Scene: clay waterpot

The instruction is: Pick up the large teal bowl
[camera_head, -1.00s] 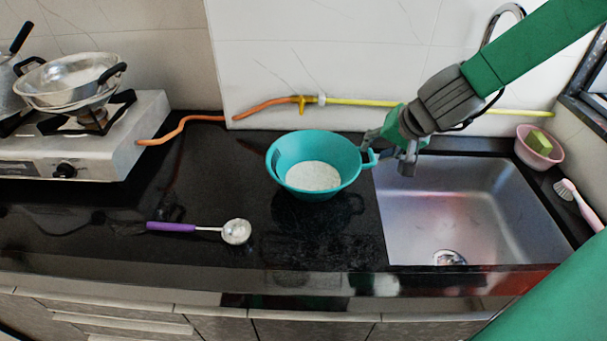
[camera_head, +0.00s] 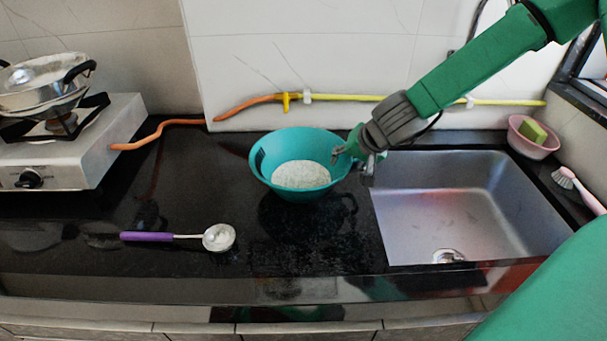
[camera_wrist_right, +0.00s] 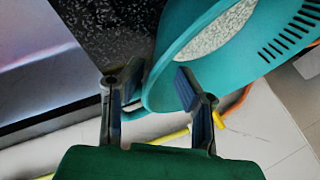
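The large teal bowl (camera_head: 318,184) stands upright on the black counter, left of the sink, with a pale speckled round patch inside. My right gripper (camera_head: 353,164) is at its right rim, with one finger over the inside and the other outside. In the right wrist view, the bowl (camera_wrist_right: 172,62) fills the upper right, and its rim passes between the parted fingers of the gripper (camera_wrist_right: 158,80). A gap shows between rim and outer finger; contact with the inner finger is unclear. The bowl's handle is mostly hidden by the gripper. My left gripper is out of view.
A purple-handled ladle (camera_head: 148,237) lies front left of the bowl. A stove (camera_head: 85,150) with a metal pan (camera_head: 42,98) stands at the left. The metal sink (camera_head: 470,200) is right, with a pink bowl (camera_head: 522,146) and brush (camera_head: 590,200) beyond. A hose (camera_head: 250,106) runs along the wall.

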